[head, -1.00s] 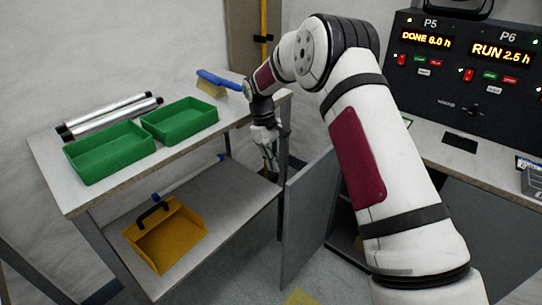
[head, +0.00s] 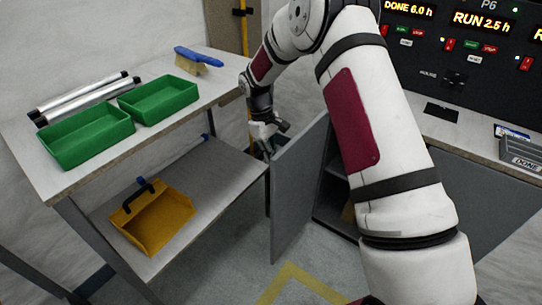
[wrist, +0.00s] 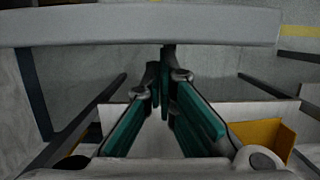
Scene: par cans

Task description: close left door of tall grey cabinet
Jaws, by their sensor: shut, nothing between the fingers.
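The grey cabinet door (head: 298,190) stands swung open in the head view, reaching out from the dark cabinet opening (head: 328,200) under the counter. My gripper (head: 269,146) points down on the left side of the door, close to its upper edge. I cannot tell whether it touches the door. In the wrist view my gripper (wrist: 164,85) has its green-padded fingers together at the tips with nothing between them. A grey bar (wrist: 140,27), probably the door's top edge, crosses beyond the tips. My arm hides part of the cabinet.
A workbench (head: 60,185) with green trays (head: 160,98), metal tubes (head: 85,95) and a blue brush (head: 195,58) stands left. A yellow dustpan (head: 155,215) lies on its lower shelf. A control panel (head: 465,70) sits on the counter at right. Floor before the door is open.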

